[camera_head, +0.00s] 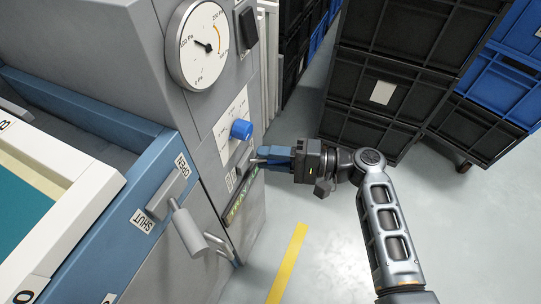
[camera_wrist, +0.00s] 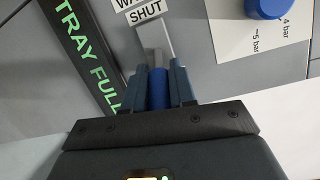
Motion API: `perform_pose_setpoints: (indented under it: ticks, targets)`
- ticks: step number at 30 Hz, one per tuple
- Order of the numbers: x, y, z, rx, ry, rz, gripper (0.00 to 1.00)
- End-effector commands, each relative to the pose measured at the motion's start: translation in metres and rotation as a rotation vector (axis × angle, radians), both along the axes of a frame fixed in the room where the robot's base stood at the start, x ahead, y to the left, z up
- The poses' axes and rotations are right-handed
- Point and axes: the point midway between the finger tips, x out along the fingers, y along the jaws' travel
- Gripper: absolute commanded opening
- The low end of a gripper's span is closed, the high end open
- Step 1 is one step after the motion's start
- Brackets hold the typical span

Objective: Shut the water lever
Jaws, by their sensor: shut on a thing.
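The water lever (camera_wrist: 152,38) shows in the wrist view as a grey bar with a blue grip (camera_wrist: 159,88) at its near end. A label above it (camera_wrist: 146,10) reads "SHUT", under a cut-off word starting "WA". My gripper (camera_wrist: 159,82) has its blue fingers on both sides of the blue grip and is shut on it. In the head view my gripper (camera_head: 260,157) reaches from the right to the grey machine's front panel, just below a blue knob (camera_head: 241,130). Its fingers hide most of the lever there.
A pressure gauge (camera_head: 202,45) sits high on the machine. Another grey lever (camera_head: 188,230), with "OPEN" and "SHUT" labels, stands out lower left of my gripper. A "TRAY FULL" strip (camera_wrist: 85,50) is beside the water lever. Dark crates (camera_head: 385,70) stand behind; the floor at right is clear.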

Motion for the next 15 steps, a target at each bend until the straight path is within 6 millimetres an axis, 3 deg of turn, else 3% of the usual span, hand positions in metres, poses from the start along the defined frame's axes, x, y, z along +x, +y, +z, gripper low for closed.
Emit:
perform_pose_setpoints:
  ticks: [8, 15]
  targets:
    - [-0.006, 0.000, 0.002, -0.001, 0.003, -0.075, 0.00]
    - [-0.017, 0.000, 0.001, -0.001, 0.004, -0.249, 0.00]
